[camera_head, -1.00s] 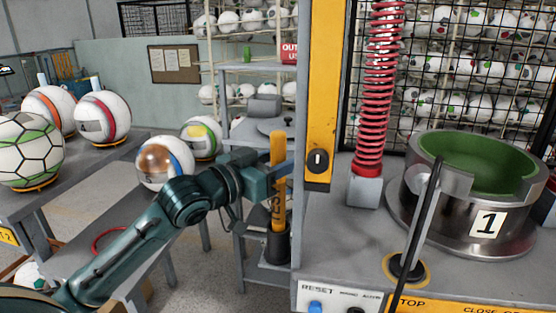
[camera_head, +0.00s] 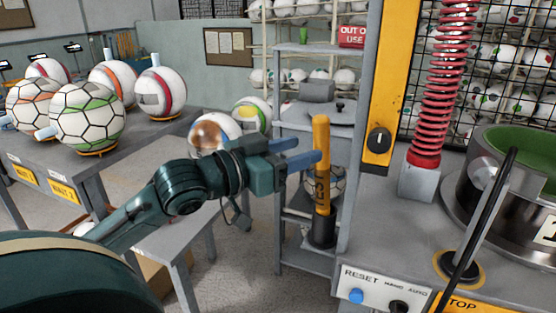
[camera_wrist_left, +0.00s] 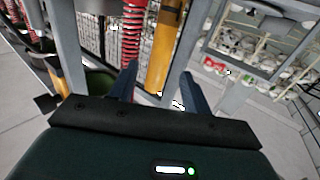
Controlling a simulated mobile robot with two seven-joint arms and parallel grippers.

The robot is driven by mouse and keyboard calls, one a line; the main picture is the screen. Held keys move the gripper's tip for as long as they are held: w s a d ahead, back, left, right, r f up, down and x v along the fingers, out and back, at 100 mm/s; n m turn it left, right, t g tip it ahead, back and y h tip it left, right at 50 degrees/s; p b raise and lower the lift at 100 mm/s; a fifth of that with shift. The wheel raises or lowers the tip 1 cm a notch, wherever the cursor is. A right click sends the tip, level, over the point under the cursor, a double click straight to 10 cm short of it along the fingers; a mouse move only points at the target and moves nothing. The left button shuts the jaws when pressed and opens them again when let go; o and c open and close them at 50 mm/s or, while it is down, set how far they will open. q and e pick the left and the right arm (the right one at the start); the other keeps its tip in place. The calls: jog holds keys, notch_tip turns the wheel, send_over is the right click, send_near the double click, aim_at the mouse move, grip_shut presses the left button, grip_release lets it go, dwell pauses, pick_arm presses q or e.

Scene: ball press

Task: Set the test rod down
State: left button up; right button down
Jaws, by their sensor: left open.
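The test rod (camera_head: 321,165), yellow with dark lettering, stands upright at the left side of the press. Its lower end is in a black cup-like holder (camera_head: 322,232). My left gripper (camera_head: 307,151) is open, with its blue fingertips just left of the rod's upper part. In the left wrist view, the rod (camera_wrist_left: 165,45) shows between and beyond the two open fingers (camera_wrist_left: 160,72). Whether a fingertip touches it I cannot tell. My right gripper is not in view.
The press bench has a red spring (camera_head: 442,85), a metal ring with a green inside (camera_head: 490,165), a black-handled lever (camera_head: 487,210) and a blue reset button (camera_head: 356,296). A grey table (camera_head: 150,143) at left holds several balls. A grey shelf (camera_head: 290,107) stands behind the rod.

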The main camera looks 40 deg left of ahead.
pick_arm(q)
jog(key=p, duration=0.1)
jog(key=s+p, duration=0.1)
jog(key=p, duration=0.1)
jog(key=shift+s+a+r, duration=0.15)
jog(key=shift+r, duration=0.15)
jog(key=p+v, duration=0.2)
jog(key=p, duration=0.1)
jog(key=shift+a+f, duration=0.1)
jog(key=shift+f, duration=0.1)
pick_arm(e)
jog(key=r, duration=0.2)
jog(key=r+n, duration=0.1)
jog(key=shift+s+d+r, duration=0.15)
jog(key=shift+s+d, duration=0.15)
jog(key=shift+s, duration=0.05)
pick_arm(q)
jog(key=shift+f, duration=0.1)
